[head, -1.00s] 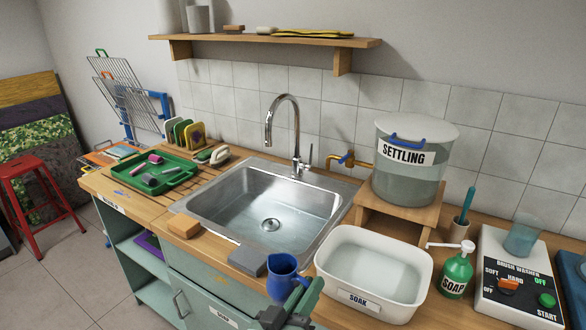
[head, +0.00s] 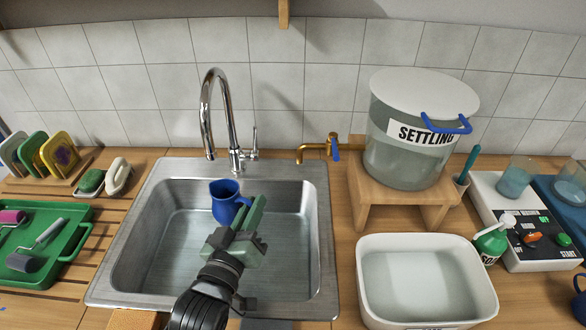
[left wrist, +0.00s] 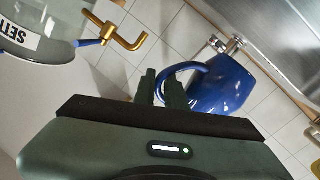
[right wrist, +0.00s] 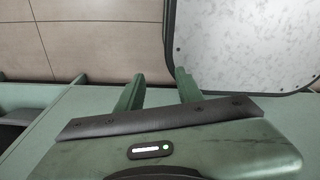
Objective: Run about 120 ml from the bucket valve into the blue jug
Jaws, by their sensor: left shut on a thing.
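The blue jug (head: 224,205) hangs upright over the sink basin. My left gripper (head: 247,214) is shut on the jug's handle; the left wrist view shows the fingers (left wrist: 163,85) at the handle, with the jug body (left wrist: 222,92) to the right. The bucket (head: 405,140), labelled SETTLING, stands on a wooden stand. Its brass valve (head: 315,149) with a blue lever (head: 335,148) points left, over the sink's back right corner. The jug is apart from the valve, to its left and nearer me. My right gripper (right wrist: 158,85) is open and empty near a green cabinet front.
A chrome faucet (head: 212,125) rises behind the sink (head: 150,250). The white soak tub (head: 425,243) stands right of the sink, with the soap bottle (head: 492,240) and washer box (head: 545,255) further right. A green tray (head: 70,215) lies left.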

